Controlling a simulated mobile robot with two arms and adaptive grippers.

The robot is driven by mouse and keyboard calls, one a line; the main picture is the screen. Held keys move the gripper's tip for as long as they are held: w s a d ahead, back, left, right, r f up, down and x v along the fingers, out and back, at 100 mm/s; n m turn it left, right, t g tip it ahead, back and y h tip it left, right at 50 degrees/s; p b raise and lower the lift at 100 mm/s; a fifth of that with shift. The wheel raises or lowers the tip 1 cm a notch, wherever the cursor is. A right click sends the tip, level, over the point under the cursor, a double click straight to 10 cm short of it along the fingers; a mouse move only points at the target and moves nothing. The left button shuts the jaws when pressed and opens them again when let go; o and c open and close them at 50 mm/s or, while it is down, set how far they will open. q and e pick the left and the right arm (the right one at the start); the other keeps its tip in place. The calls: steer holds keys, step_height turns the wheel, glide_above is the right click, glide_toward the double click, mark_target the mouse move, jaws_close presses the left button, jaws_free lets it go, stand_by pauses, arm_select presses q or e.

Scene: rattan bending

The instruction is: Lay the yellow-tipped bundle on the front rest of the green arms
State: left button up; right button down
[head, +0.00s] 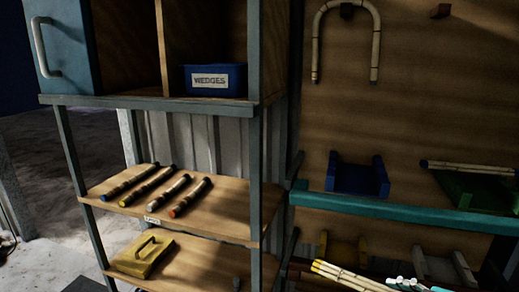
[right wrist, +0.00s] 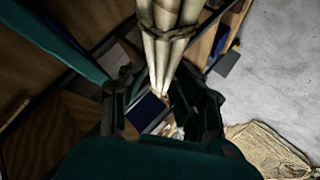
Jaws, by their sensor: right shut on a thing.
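The yellow-tipped bundle (head: 345,277) shows at the bottom of the head view, its yellow ends pointing left, below and left of the green arms. In the right wrist view, tied pale canes (right wrist: 166,45) run up from between the fingers of my right gripper (right wrist: 160,108), which is shut on them. The green arms (head: 470,190) stick out from the wooden wall at the right. A dark-blue-tipped bundle (head: 465,168) lies across them; the front rest is hard to make out in shadow. My left gripper is not in view.
A teal rail (head: 400,209) runs below the green and blue arms (head: 358,178). Yellow arms (head: 343,250) and pale arms (head: 443,268) sit lower. White, teal-ended pieces (head: 408,284) lie near the bundle. A shelf (head: 215,215) holds several banded rods at left.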

arm_select(q)
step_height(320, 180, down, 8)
steer(key=b, duration=0.7)
arm_select(e)
steer(key=s+a+f+m+t+h, duration=0.1)
steer(key=a+f+m+h, duration=0.3)
steer(key=a+f, duration=0.3)
steer(key=shift+s+f+m+h, duration=0.2)
steer(key=shift+f+m+h, duration=0.15)
steer(key=shift+f, duration=2.25)
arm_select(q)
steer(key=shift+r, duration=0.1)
arm_select(e)
steer(key=shift+a, duration=0.1)
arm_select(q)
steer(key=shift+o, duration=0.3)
arm_select(e)
steer(key=a+r+n+g+y, duration=0.2)
steer(key=a+n+g+y, duration=0.4)
steer(key=a+n+y, duration=0.4)
steer(key=shift+a+n+g+y, duration=0.35)
steer(key=shift+a+n, duration=0.9)
steer(key=shift+a, duration=2.15)
